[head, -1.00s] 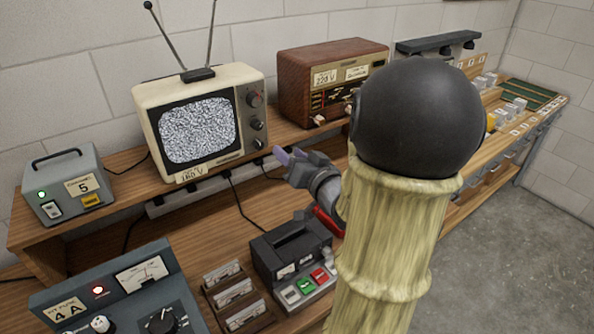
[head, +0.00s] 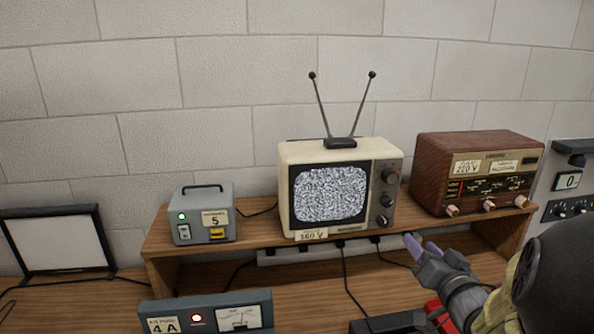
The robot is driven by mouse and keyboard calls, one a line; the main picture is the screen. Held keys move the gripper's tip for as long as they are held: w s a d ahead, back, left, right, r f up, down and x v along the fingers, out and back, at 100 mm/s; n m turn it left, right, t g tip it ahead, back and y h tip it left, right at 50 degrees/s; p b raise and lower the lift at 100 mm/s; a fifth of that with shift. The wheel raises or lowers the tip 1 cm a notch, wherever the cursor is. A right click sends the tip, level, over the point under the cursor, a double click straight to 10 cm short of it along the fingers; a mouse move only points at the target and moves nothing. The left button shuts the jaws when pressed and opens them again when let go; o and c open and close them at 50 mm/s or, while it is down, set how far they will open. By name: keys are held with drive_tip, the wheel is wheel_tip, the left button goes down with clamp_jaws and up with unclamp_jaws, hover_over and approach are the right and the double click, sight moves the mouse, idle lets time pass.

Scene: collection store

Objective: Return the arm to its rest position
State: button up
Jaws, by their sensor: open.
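My gripper (head: 424,247) shows at the lower right of the head view, with two purple fingertips spread a little apart. It is open and empty. It is in front of the wooden shelf, below and right of the television (head: 331,192), and I see no contact with anything. The cream television has a screen full of static and a 160 V label. My dark arm joint fills the lower right corner and hides what lies behind it.
A brown radio (head: 475,172) and a grey box labelled 5 (head: 204,214) stand on the shelf (head: 260,237). A blue-grey meter unit (head: 207,312) is on the bench in front. A black-framed panel (head: 58,240) stands at the left. Cables hang below the shelf.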

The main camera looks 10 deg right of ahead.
drive_tip(key=a+f+n+g+h, duration=0.1)
drive_tip(key=a+f+n+g, duration=0.1)
drive_tip(key=a+f+g, duration=0.75)
drive_tip(key=s+a+f+n+g+y+p, duration=0.1)
drive_tip(key=s+a+f+n+g, duration=0.2)
drive_tip(key=s, duration=0.7)
drive_tip(key=a+f+g, duration=0.2)
drive_tip(key=a+f, duration=0.2)
drive_tip(key=a, duration=0.1)
drive_tip(key=shift+f, duration=0.15)
drive_tip(key=shift+s+g, duration=0.1)
drive_tip(key=shift+g, duration=0.15)
drive_tip(key=shift+c, duration=1.2)
drive_tip(key=shift+a, duration=0.15)
